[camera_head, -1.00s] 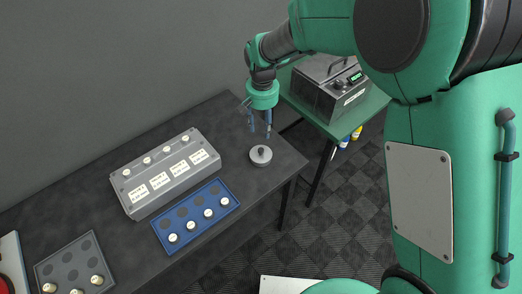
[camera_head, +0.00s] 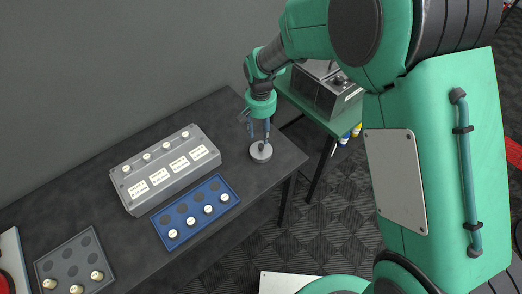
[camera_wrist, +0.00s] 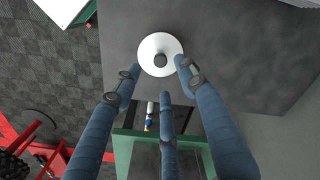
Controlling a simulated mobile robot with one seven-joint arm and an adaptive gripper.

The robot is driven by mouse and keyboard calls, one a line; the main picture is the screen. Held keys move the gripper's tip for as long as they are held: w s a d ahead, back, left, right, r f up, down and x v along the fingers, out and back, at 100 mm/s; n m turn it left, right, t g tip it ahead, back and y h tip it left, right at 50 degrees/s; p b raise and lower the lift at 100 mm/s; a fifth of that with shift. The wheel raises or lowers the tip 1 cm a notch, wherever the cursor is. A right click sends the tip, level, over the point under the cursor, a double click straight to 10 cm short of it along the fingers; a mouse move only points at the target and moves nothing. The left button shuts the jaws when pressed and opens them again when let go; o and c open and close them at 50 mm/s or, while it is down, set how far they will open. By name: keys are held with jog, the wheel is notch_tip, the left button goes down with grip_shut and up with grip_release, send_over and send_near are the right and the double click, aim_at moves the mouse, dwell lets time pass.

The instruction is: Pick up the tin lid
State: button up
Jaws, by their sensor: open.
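The tin lid (camera_head: 257,155) is a round pale grey disc with a dark knob in its middle. It lies near the right end of the dark table. In the wrist view the lid (camera_wrist: 149,46) shows white, with its knob at the centre. My gripper (camera_head: 259,130) is above the lid, fingers pointing down. In the wrist view my open gripper (camera_wrist: 158,77) has its blue fingers spread, two tips reaching near the lid's lower sides. Nothing is between the fingers, and whether a tip touches the lid is unclear.
A grey box with labels and white knobs (camera_head: 135,170) stands left on the table. In front are a blue tray (camera_head: 161,225) and a grey tray (camera_head: 48,268) with white pieces. A green side table (camera_head: 290,94) bears a metal machine (camera_head: 318,92). Bare table surrounds the lid.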

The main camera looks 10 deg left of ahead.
aim_at(261, 146)
jog(key=shift+f, duration=1.55)
jog(key=shift+f+b, duration=0.55)
jog(key=shift+f, duration=2.05)
grip_shut()
